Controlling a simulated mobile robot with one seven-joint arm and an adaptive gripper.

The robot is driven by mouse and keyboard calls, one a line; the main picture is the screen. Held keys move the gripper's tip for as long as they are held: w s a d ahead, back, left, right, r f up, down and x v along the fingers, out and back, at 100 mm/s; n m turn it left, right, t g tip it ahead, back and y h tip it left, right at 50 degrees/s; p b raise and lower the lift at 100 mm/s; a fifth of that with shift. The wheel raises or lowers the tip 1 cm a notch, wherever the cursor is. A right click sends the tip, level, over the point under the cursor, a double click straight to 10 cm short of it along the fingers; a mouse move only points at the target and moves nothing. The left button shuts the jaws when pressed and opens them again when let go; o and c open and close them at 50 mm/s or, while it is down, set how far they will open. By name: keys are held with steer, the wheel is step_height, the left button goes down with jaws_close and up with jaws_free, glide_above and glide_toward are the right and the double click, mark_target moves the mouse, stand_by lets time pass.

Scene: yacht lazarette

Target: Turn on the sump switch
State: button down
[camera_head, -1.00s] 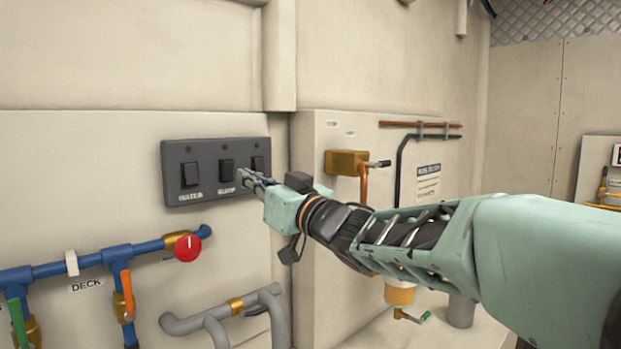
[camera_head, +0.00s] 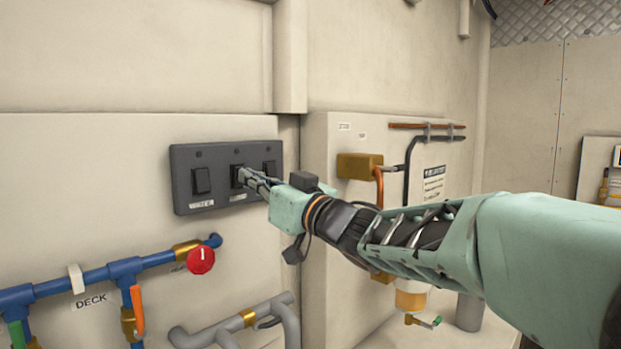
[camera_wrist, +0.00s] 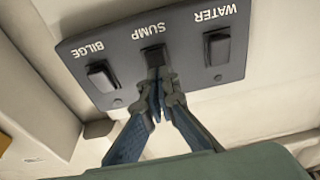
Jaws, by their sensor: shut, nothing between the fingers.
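A dark grey switch panel (camera_head: 222,200) with three rocker switches is on the wall in the head view. In the wrist view it appears upside down, labelled BILGE, SUMP and WATER. The sump switch (camera_wrist: 155,57) is the middle one. My gripper (camera_head: 243,177) is shut and empty, with its fingertips at the sump switch. In the wrist view my fingertips (camera_wrist: 160,76) cover the part of this switch nearest them and appear to touch it. The water switch (camera_wrist: 217,49) and the bilge switch (camera_wrist: 102,78) are uncovered there.
Blue pipes with a red knob (camera_head: 201,260) run below the panel at left. Grey pipes (camera_head: 232,322) lie under it. A brass box (camera_head: 358,166) and copper pipes sit on the wall section to the right. The wall above the panel is clear.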

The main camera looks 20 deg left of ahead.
steer(key=shift+a, duration=0.1)
steer(key=shift+w+r+p, duration=0.1)
steer(key=shift+r+p, duration=0.15)
steer(key=shift+p, duration=0.3)
